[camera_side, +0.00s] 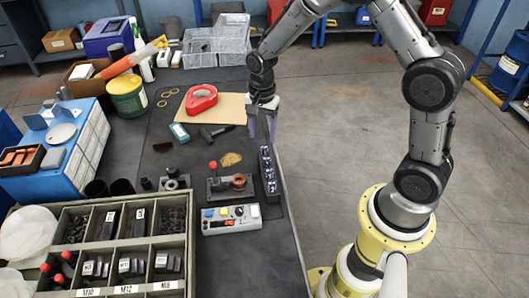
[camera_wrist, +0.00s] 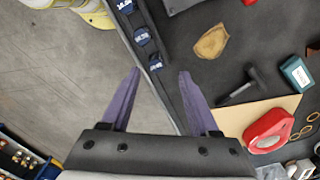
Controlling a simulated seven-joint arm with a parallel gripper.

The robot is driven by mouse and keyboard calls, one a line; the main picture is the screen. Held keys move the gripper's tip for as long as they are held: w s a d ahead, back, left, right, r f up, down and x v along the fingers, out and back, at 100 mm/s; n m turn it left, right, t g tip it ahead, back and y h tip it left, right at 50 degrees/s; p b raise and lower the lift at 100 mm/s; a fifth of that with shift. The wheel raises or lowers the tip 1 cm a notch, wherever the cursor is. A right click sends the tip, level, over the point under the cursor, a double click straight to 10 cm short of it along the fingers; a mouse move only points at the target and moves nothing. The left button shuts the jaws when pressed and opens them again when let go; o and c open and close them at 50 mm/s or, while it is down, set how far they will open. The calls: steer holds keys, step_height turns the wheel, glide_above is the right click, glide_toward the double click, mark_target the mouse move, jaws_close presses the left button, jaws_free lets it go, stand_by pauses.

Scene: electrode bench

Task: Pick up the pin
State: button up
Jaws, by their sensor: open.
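My gripper (camera_side: 262,128) is open, with two purple fingers pointing down near the right edge of the bench. It also shows in the wrist view (camera_wrist: 160,72), with nothing between the fingers. A long dark rack (camera_side: 268,172) with several blue-labelled slots lies along the bench edge, nearer the side camera than my gripper. The rack shows in the wrist view (camera_wrist: 143,38), ahead of and between the fingertips. I cannot make out a separate pin; any pin in the rack is too small to tell.
A fixture with a red-knobbed lever (camera_side: 230,187) and a control box (camera_side: 231,219) stand left of the rack. Open floor lies right of the bench.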

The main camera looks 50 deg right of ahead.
mark_target(265, 147)
steer(key=f, duration=0.5)
steer(key=shift+s+d+f, duration=0.1)
steer(key=shift+s+d, duration=0.1)
steer(key=shift+s, duration=0.05)
jaws_close()
